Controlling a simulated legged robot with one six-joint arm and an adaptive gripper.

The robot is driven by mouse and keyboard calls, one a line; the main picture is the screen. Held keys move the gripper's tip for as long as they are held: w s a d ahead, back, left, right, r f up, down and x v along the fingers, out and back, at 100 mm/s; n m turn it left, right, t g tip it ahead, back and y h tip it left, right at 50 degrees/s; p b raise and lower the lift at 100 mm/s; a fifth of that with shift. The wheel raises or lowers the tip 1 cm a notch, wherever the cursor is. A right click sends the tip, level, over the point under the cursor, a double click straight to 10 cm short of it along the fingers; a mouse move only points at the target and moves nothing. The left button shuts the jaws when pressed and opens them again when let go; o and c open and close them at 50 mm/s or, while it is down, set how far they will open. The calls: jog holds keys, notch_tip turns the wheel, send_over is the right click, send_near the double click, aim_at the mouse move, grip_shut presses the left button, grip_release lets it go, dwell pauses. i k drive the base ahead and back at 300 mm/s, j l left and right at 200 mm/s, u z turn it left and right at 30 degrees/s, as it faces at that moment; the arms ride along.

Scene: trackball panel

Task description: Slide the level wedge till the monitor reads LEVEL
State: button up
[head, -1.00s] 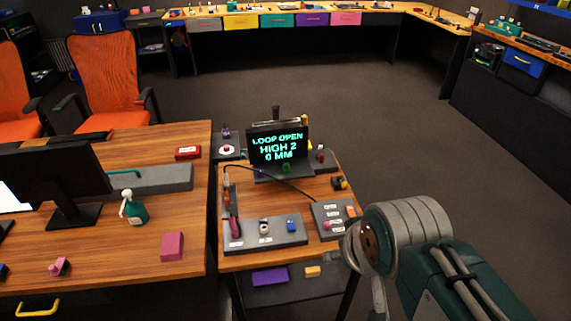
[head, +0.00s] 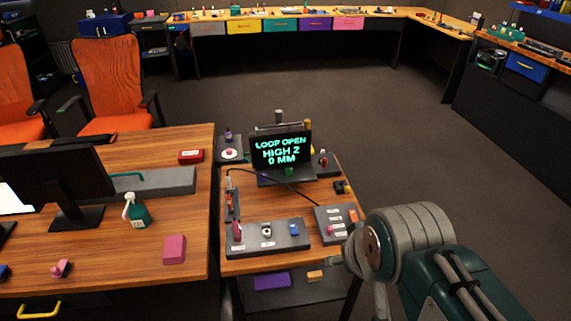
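The monitor (head: 281,150) stands at the back of the small wooden table and reads LOOP OPEN, HIGH 2, 0 MM in green. I cannot tell which part is the level wedge. A grey panel (head: 283,247) at the table's front holds a red-pink piece (head: 238,231), a white-and-black knob (head: 267,230) and a blue block (head: 294,229). A labelled panel (head: 337,237) at the right holds an orange block (head: 353,215) and a pink ball (head: 330,230). My arm's end (head: 365,257) is right of this panel. My gripper's fingers are not clear, and I cannot see anything held.
A dark shelf under the table holds a purple block (head: 272,281) and an orange block (head: 315,275). A black cable (head: 275,182) crosses the tabletop. A larger desk (head: 110,272) with a spray bottle (head: 136,211) stands at left. Floor right of the table is open.

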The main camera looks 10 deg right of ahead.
aim_at(288, 170)
jog(key=i+l+z, duration=0.1)
jog(key=i+l, duration=0.8)
jog(key=l, duration=0.15)
